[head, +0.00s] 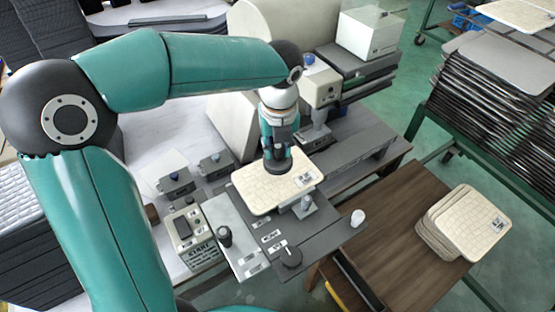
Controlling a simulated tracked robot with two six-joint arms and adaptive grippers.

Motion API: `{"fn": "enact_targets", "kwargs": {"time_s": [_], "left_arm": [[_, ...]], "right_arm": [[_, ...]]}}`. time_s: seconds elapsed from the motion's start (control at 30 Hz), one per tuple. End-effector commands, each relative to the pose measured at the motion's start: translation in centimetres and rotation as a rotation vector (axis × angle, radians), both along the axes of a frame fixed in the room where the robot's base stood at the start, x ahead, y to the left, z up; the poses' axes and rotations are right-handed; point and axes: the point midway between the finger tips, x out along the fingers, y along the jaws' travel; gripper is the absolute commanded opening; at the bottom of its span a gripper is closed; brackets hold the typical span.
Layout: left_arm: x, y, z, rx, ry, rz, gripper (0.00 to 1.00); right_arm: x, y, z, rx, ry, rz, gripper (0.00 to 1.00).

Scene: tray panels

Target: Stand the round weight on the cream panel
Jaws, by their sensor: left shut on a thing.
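The cream panel (253,197) lies flat on the grey machine in the middle of the head view, with a small printed label at its right end. My left gripper (279,148) points down over the panel's far edge. It is shut on a dark round thing, which looks like the round weight (278,165). The weight looks upright and close over the panel; I cannot tell whether it touches. The gripper's fingers hide its upper part. My right gripper is not in view.
The grey machine (228,213) has a black knob (290,257), a dark post (225,238) and a white knob (357,217). A stack of cream panels (470,222) stands on the brown table (395,262) at right. A control box (190,228) stands at left.

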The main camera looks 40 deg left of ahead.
Motion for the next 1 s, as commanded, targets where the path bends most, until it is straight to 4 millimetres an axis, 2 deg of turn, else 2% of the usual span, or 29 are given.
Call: {"fn": "enact_targets", "kwargs": {"time_s": [0.4,0.77,0.8,0.93,1.0], "left_arm": [[0.0,0.0,-4.2,0.001,0.001,0.000,0.00],[0.0,0.0,-4.6,0.000,-0.001,0.000,0.00],[0.0,0.0,-4.7,0.000,0.000,-0.001,0.31],[0.0,0.0,-4.6,0.000,0.000,-0.001,0.52],[0.0,0.0,-4.6,0.001,0.001,0.000,0.54]], "right_arm": [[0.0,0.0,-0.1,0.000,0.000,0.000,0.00],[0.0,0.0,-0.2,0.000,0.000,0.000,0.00],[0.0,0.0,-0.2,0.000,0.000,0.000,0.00],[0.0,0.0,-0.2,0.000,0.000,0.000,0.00],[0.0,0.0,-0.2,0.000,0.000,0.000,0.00]]}}
